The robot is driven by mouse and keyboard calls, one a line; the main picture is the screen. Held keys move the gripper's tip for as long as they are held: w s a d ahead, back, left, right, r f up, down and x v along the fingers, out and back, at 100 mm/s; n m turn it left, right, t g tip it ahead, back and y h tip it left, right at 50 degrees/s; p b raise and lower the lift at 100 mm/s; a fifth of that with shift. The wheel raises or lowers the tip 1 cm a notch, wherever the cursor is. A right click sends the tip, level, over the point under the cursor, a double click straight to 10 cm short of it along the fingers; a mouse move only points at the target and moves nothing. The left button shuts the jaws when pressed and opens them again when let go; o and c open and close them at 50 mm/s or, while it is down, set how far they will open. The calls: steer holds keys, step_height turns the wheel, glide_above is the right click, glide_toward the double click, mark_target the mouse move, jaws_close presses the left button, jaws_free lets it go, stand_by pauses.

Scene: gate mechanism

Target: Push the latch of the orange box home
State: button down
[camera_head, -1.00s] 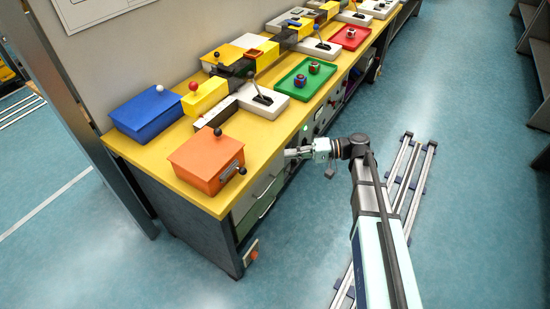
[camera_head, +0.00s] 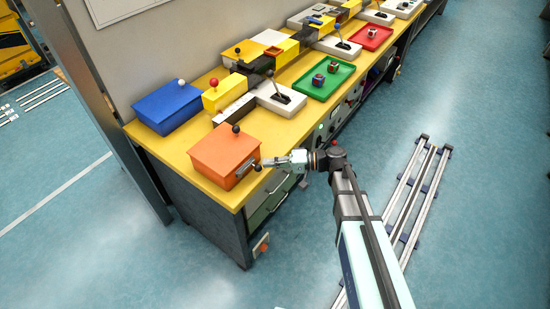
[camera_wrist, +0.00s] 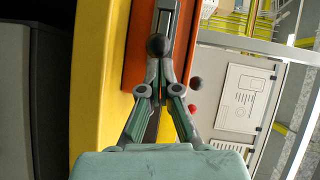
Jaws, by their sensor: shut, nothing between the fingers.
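The orange box (camera_head: 218,158) stands at the near end of the yellow bench, its lid closed, with a black knob (camera_head: 236,129) on the lid. Its latch, a grey bar with a black ball (camera_head: 257,167), is on the side facing the aisle; the ball is near that side's right end. In the wrist view the latch ball (camera_wrist: 156,45) and grey bar (camera_wrist: 168,18) lie straight ahead of my fingers. My gripper (camera_head: 265,163) is shut and empty, its fingertips (camera_wrist: 160,66) right at the ball. I cannot tell whether they touch it.
A blue box (camera_head: 168,108) and a yellow block with a red knob (camera_head: 215,98) stand behind the orange box. A white lever base (camera_head: 277,99) and a green tray (camera_head: 325,82) are farther along the bench.

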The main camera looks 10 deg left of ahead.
steer(key=s, duration=0.1)
steer(key=s+a+b, duration=0.1)
steer(key=s+b, duration=0.1)
steer(key=shift+s+a, duration=0.25)
steer(key=shift+s, duration=0.1)
stand_by(0.4)
steer(key=shift+w+d+b, duration=0.15)
steer(key=shift+w+b, duration=0.15)
steer(key=b, duration=0.3)
glide_toward(258, 170)
steer(key=w+d, duration=0.1)
steer(key=d, duration=0.1)
steer(key=w+d, duration=0.2)
steer(key=shift+w+r, duration=0.1)
steer(key=shift+r, duration=0.3)
